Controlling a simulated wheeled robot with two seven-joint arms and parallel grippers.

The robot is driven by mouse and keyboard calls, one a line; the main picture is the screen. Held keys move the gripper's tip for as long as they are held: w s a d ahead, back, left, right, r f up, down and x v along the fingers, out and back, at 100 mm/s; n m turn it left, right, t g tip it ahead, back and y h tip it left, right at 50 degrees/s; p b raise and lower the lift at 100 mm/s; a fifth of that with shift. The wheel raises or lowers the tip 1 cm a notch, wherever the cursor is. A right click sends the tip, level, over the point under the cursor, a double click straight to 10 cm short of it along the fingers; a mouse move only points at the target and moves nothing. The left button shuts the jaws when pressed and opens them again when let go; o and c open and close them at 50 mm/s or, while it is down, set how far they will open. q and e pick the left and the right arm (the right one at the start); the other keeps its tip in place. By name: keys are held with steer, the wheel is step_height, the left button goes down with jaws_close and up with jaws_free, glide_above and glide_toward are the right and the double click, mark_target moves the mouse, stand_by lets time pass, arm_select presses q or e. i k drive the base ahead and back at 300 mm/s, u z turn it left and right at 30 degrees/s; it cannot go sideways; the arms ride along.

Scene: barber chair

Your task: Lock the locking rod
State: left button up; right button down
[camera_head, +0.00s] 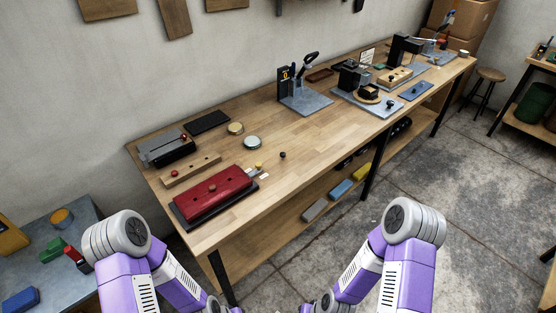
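I cannot pick out a locking rod for certain, and no barber chair is in view. On the long wooden workbench (240,156) stands a grey fixture (303,101) with an upright plate and a raised black-handled lever. A grey and black device with a small red knob (166,149) sits at the bench's left end. A red block on a dark base (214,192) lies at the near left corner. Both my arms come up from the bottom edge and bend back down. Both my grippers are below the frame, so their state is hidden.
A wooden strip with knobs (191,170), a black pad (207,122) and round discs (252,142) lie on the bench. More fixtures (367,92) crowd its right part. A low table (52,284) stands at lower left, a stool (490,75) at far right. Concrete floor (455,180) is open at right.

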mark_target(258, 165)
steer(key=z, duration=1.75)
steer(key=i, duration=1)
steer(key=u, duration=2.4)
